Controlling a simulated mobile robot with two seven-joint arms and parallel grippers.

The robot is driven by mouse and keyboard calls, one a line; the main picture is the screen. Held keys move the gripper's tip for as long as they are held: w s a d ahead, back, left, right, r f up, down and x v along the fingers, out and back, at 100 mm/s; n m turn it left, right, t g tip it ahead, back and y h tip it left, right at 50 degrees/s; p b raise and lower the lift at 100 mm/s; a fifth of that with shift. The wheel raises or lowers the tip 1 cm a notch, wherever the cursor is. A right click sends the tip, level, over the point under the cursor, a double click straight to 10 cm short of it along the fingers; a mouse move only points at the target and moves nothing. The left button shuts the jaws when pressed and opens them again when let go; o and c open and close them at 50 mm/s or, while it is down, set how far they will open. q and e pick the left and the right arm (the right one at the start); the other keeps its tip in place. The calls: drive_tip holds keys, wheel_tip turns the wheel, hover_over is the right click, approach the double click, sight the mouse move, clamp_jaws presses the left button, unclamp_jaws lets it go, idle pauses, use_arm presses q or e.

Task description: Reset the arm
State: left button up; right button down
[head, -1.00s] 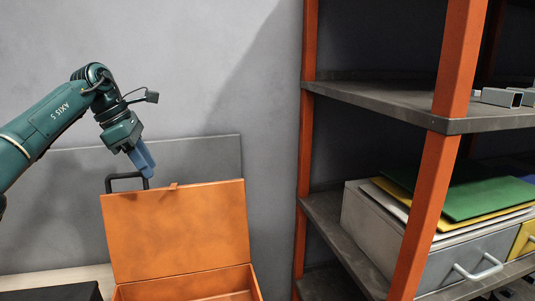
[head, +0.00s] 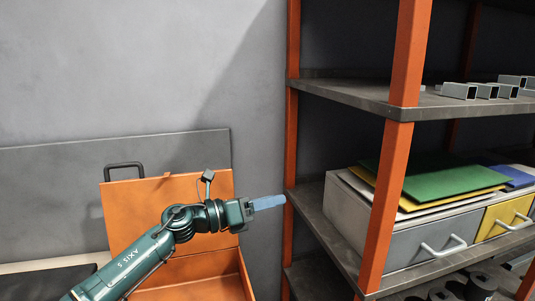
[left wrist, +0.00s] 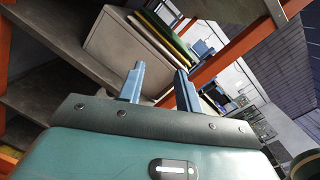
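My left arm reaches in from the lower left in the head view, in front of the orange case. My right gripper is not in view.
The orange case (head: 126,208) stands open, partly hidden by my arm. The wall space above my arm is clear.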

use_arm(q)
drive_tip(key=s+a+f+n+t+y, duration=0.45)
drive_tip(key=a+f+n+y, duration=0.3)
drive_tip(key=n, duration=0.85)
drive_tip(key=s+a+f+n+t+y, duration=0.4)
drive_tip(key=s+a+f+n+y, duration=0.3)
drive_tip(key=n, duration=0.9)
drive_tip(key=s+a+f+n+g+y, duration=0.1)
drive_tip(key=s+a+f+n+g, duration=0.2)
drive_tip(key=s, duration=0.6)
drive_tip(key=s+a+f+n+g+y, duration=0.1)
drive_tip(key=s+a+f+n+g, duration=0.15)
drive_tip(key=s+f+g, duration=0.45)
drive_tip(key=s+a+f+n+g, duration=0.15)
drive_tip(key=s+n, duration=0.25)
drive_tip(key=s, duration=0.7)
drive_tip(key=w+d+f+t+h, duration=0.2)
drive_tip(key=w+d+f+t, duration=0.4)
drive_tip(key=f, duration=0.2)
drive_tip(key=shift+w+d+m+h, duration=0.25)
drive_tip(key=shift+d+m+h, duration=0.1)
drive_tip(key=shift+m, duration=0.1)
